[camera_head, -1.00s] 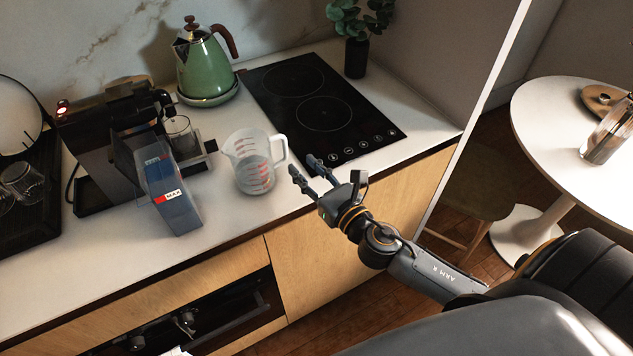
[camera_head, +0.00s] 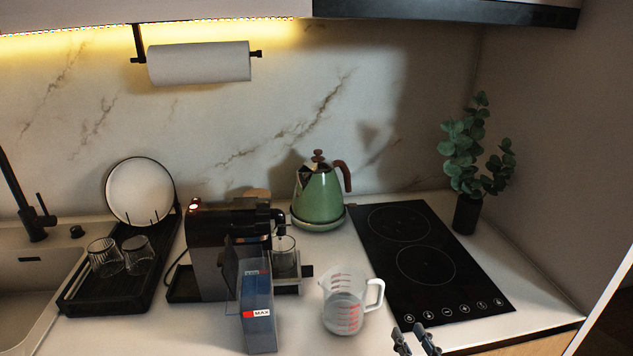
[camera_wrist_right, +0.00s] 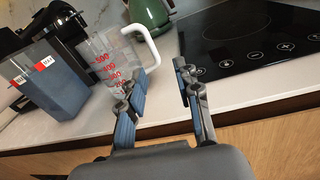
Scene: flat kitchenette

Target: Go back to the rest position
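My right gripper (camera_head: 416,341) shows only its fingertips at the bottom edge of the head view, just right of the measuring jug. In the right wrist view the right gripper (camera_wrist_right: 161,88) has its two fingers apart with nothing between them. The clear measuring jug (camera_head: 343,306) with red marks and a white handle stands upright on the counter. It also shows in the right wrist view (camera_wrist_right: 108,62), beyond the left finger. My left gripper is in neither view.
A water tank (camera_head: 259,315) stands by the coffee machine (camera_head: 212,238). A green kettle (camera_head: 319,195) is behind the jug. The black hob (camera_head: 425,266) and a potted plant (camera_head: 467,213) are at right. A dish rack (camera_head: 100,287) and sink (camera_head: 25,275) are at left.

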